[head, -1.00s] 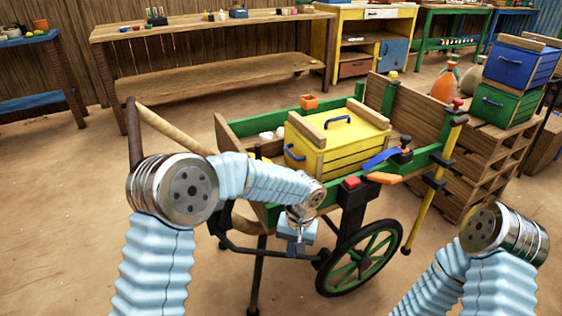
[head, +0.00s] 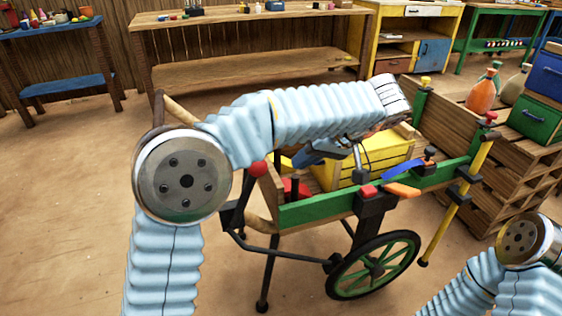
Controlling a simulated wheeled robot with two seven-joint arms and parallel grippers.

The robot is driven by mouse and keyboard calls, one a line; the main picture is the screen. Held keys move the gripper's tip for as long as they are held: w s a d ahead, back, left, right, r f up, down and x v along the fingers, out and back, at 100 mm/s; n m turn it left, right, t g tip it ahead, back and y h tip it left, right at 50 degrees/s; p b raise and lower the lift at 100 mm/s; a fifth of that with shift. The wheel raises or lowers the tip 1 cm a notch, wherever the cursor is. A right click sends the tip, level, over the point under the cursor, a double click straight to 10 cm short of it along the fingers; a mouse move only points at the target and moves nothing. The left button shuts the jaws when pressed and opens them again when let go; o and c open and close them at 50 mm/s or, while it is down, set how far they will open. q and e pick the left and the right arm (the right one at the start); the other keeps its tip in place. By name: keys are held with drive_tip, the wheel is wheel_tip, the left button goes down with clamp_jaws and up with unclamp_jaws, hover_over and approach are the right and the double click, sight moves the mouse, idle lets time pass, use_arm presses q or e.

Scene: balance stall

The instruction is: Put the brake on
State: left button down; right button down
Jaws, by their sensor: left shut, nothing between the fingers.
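The wooden handcart has a green side rail (head: 315,212) and a spoked green wheel (head: 374,266). A lever with a red knob (head: 258,169) on a dark stem stands at the cart's left end. On the near rail are a red block (head: 368,191) on a black bracket, an orange handle (head: 402,190) and a blue strip (head: 402,170). Which of these is the brake I cannot tell for sure. My left gripper (head: 360,175) is shut and empty, pointing down above the near rail, left of the blue strip. My right gripper is out of view.
A yellow crate (head: 372,154) sits in the cart, partly hidden by my left arm. A yellow pole (head: 467,187) stands by the cart's right end. Wooden pallets (head: 477,170) carrying a green crate (head: 536,121) are at right. The floor at left is clear.

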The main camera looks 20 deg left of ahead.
sight(254, 170)
use_arm(q)
drive_tip(key=shift+s+a+f, duration=0.15)
drive_tip(key=shift+s+a, duration=0.1)
drive_tip(key=shift+a, duration=0.55)
drive_tip(key=shift+s+a+f, duration=0.1)
drive_tip(key=shift+s+a, duration=0.1)
drive_tip(key=shift+a, duration=0.55)
drive_tip(key=shift+s+a+f, duration=0.15)
drive_tip(key=shift+s+a, duration=0.1)
drive_tip(key=shift+a, duration=0.55)
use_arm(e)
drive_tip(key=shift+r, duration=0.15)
